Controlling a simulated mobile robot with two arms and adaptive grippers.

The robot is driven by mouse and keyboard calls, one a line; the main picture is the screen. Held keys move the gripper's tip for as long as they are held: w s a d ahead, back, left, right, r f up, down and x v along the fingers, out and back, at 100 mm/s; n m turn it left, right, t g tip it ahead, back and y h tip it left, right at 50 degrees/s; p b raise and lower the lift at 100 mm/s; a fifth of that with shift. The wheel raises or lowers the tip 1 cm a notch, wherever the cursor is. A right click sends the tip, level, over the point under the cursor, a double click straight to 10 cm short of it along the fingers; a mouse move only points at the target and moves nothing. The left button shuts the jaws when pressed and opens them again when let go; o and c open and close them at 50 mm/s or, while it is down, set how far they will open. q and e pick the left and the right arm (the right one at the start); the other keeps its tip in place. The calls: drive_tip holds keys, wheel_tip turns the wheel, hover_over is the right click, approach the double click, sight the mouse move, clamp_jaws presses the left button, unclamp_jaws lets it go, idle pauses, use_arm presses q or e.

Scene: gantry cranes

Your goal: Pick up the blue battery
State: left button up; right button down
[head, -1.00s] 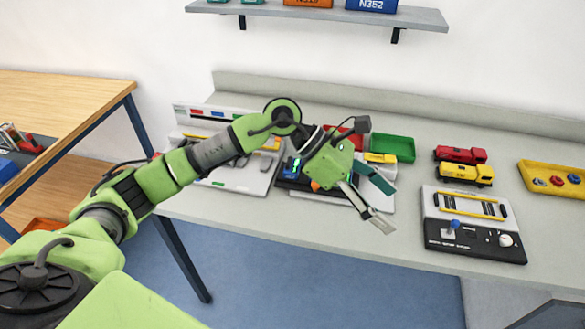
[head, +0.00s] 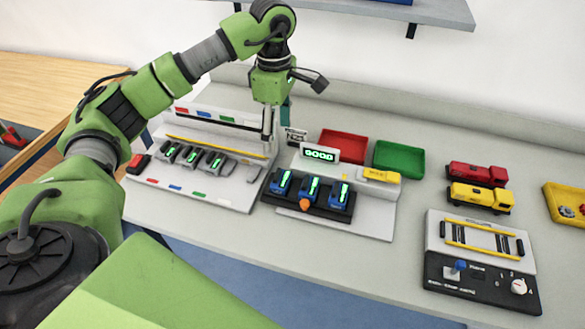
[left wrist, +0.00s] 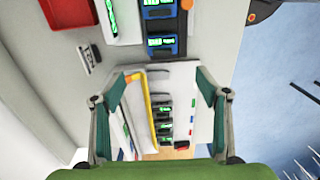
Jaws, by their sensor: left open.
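Several batteries show. Three blue batteries with lit green displays stand in a row in a black holder (head: 330,213): a left one (head: 283,182), a middle one (head: 311,190) and a right one (head: 339,195). In the left wrist view, blue batteries show at the top edge (left wrist: 160,28), partly cut off. My left gripper (head: 275,127) points down, open and empty, above and behind the gap between the blue row and the grey batteries (head: 190,157). In the left wrist view its fingers (left wrist: 161,78) are spread wide, with the grey batteries far below between them. My right gripper is not in view.
A white station (head: 225,192) holds the grey batteries, with a yellow bar behind them. Red (head: 344,146) and green (head: 398,158) trays stand at the back. Toy trucks (head: 478,198) and a crane control box (head: 480,281) stand at right. A shelf (head: 440,12) hangs above.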

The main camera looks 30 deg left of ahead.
use_arm(q)
drive_tip(key=p, duration=0.2)
hover_over(278, 174)
wheel_tip(278, 174, down, 7)
drive_tip(key=shift+s+f, duration=0.1)
drive_tip(key=shift+f, duration=0.4)
wheel_tip(278, 174, down, 2)
drive_tip(key=shift+f+p, duration=0.2)
drive_tip(key=shift+p, duration=0.95)
wheel_tip(278, 174, down, 2)
drive_tip(key=shift+f+p, duration=0.2)
drive_tip(key=shift+p, duration=0.1)
drive_tip(key=shift+a+f, duration=0.1)
drive_tip(key=shift+f, duration=0.2)
drive_tip(key=c, duration=1.3)
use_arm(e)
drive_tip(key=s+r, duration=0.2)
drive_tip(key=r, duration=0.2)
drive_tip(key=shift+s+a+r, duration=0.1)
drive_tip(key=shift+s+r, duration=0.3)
